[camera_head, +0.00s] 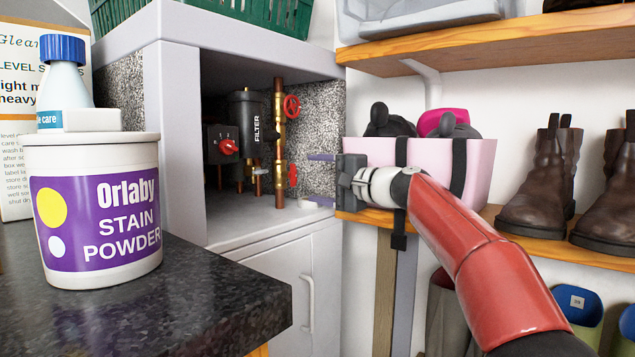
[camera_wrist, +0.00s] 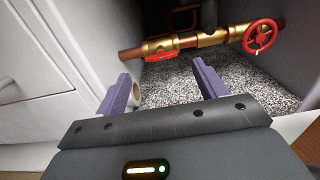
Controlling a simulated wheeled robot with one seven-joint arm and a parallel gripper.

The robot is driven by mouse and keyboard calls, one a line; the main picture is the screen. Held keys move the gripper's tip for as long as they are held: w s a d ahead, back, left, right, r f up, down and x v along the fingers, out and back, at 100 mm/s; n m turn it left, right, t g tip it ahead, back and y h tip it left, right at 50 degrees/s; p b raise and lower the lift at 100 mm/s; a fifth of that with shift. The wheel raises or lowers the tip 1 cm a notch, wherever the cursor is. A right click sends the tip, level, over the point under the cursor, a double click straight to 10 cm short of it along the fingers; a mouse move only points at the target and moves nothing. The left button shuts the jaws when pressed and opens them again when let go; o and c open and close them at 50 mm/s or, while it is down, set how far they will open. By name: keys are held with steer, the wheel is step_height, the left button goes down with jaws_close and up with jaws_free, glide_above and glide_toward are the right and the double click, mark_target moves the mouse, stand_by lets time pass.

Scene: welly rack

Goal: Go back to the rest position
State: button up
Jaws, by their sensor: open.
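My gripper (camera_head: 320,179) is in front of the open cupboard recess, with its two purple fingers pointing left into the opening. In the wrist view the fingers (camera_wrist: 158,88) are spread apart with nothing between them. Beyond them runs a brass and copper pipe (camera_wrist: 190,42) with a red lever handle (camera_wrist: 162,56) and a round red valve wheel (camera_wrist: 262,37). The head view also shows the round red valve wheel (camera_head: 291,106) and a red handle (camera_head: 292,175) on the upright pipe. The fingers look apart from the pipe. A pale round end, partly hidden, shows beside the left finger.
A black filter housing (camera_head: 247,125) and a red knob (camera_head: 228,147) are inside the recess. A pink bin (camera_head: 478,165) stands on the shelf behind my wrist, with brown boots (camera_head: 540,190) to its right. A stain powder tub (camera_head: 95,270) stands on the dark worktop (camera_head: 200,320).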

steer(key=s+a+f+n+g+h+p, duration=0.25)
steer(key=s+f+h, duration=0.3)
steer(key=s, duration=0.55)
steer(key=s+d+f+n+g+h+p, duration=0.1)
steer(key=s+d+f+h, duration=0.2)
steer(key=s+d+f, duration=0.3)
steer(key=s+d+f+n+g+h+p, duration=0.1)
steer(key=s+d+f, duration=0.5)
steer(key=s, duration=0.8)
steer(key=s+d+f+n+g+h+p, duration=0.1)
steer(key=s+d+f+n+h+p, duration=0.2)
steer(key=s+d+f, duration=0.3)
steer(key=s+f+h, duration=0.1)
steer(key=s+f, duration=0.2)
steer(key=s, duration=0.1)
steer(key=shift+s+f+h, duration=0.25)
steer(key=shift+s+h, duration=0.1)
steer(key=shift+d, duration=0.1)
